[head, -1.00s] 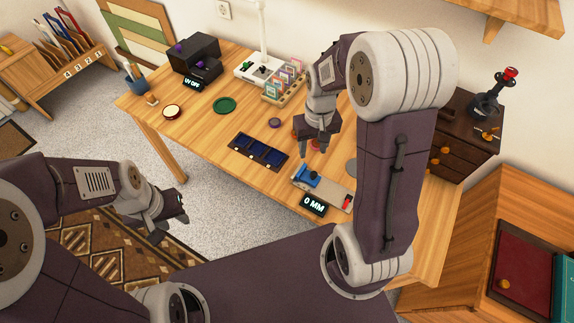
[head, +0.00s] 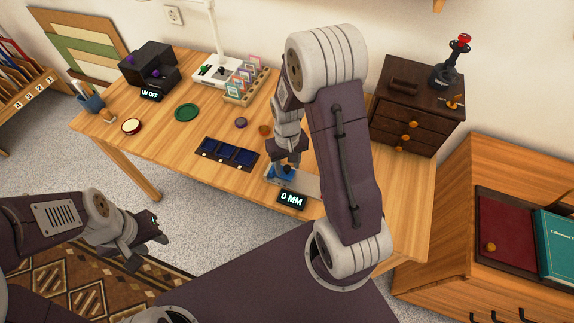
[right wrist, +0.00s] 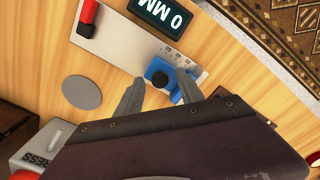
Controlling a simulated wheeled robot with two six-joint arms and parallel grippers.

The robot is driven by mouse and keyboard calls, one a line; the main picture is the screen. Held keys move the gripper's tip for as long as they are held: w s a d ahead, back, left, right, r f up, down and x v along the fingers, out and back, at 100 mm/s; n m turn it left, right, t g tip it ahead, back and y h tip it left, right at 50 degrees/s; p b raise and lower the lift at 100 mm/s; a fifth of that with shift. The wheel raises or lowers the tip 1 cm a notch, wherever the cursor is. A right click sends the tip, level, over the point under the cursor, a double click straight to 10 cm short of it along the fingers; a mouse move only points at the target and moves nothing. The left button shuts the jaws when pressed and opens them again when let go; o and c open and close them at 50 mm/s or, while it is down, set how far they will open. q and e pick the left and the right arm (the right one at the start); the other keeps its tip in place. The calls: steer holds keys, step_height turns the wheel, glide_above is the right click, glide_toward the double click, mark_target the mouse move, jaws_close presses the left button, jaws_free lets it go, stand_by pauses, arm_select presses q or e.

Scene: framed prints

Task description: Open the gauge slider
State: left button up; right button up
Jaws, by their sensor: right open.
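The gauge is a flat grey plate (right wrist: 125,42) on the table. In the head view the blue slider (head: 281,173) is partly hidden under my right gripper (head: 285,160). In the right wrist view my right gripper (right wrist: 160,92) is open, with its fingertips on either side of the blue knob. My left gripper (head: 150,230) hangs empty beyond the table's front left.
A dark blue compartment tray (head: 227,153) lies left of the gauge. A grey disc (right wrist: 82,92) lies flat beside the gauge. A card rack (head: 243,87), a green dish (head: 186,112) and a UV box (head: 149,68) stand farther back. A drawer cabinet (head: 415,113) is at right.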

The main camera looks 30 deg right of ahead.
jaws_close()
stand_by(1.4)
